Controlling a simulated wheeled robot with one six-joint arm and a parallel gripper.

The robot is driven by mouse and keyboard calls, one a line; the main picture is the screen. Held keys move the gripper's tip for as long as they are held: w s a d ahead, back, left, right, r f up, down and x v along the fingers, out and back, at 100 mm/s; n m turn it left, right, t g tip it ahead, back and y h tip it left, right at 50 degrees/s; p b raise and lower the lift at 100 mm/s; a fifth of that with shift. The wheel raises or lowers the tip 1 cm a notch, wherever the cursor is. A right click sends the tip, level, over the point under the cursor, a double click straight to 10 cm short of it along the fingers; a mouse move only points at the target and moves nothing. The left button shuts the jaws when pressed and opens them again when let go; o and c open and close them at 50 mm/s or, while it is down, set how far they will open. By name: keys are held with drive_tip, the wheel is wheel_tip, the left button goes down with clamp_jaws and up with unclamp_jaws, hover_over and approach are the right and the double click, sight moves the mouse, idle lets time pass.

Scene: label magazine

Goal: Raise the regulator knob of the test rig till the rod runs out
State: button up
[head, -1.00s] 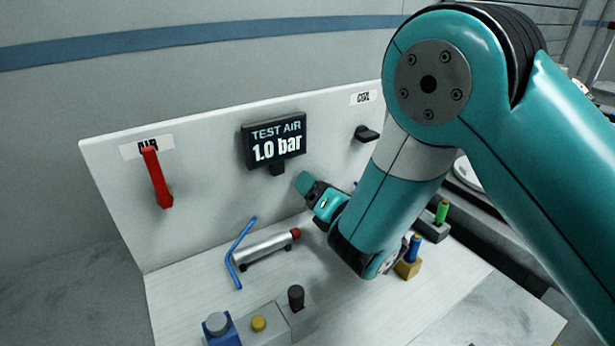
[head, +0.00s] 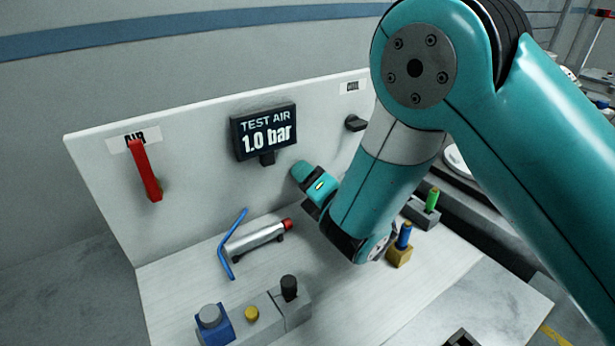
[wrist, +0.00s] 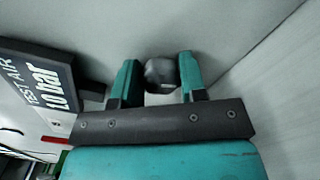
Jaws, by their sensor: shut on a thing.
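The test rig has a pale upright panel (head: 205,120) and a pale base. Its TEST AIR display (head: 264,132) reads 1.0 bar. The regulator knob (wrist: 161,72) is a dark grey round piece between my fingers in the wrist view. My gripper (wrist: 160,82) is shut on it, one teal finger on each side. In the head view my gripper (head: 304,174) is at the panel, right of and below the display, and hides the knob. The silver cylinder (head: 256,243) lies on the base with its red end (head: 287,224) close against the body.
A red AIR lever (head: 146,172) hangs on the panel's left, and a dark switch (head: 356,123) sits at its right. A blue tube (head: 233,245) stands by the cylinder. Blue (head: 404,236) and green (head: 432,200) pins stand near my arm. A button block (head: 265,318) is at the front.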

drive_tip(key=o, duration=0.9)
drive_tip(key=shift+o, duration=0.2)
drive_tip(key=shift+s+f, duration=0.1)
drive_tip(key=shift+s+d+f+b, duration=0.2)
drive_tip(key=shift+s+d+b, duration=0.2)
drive_tip(key=shift+b, duration=0.8)
drive_tip(key=b+v, duration=0.5)
drive_tip(key=b, duration=0.1)
drive_tip(key=shift+s+d+r+b, duration=0.25)
drive_tip(key=shift+s+d+b, duration=0.1)
drive_tip(key=shift+s+b, duration=0.15)
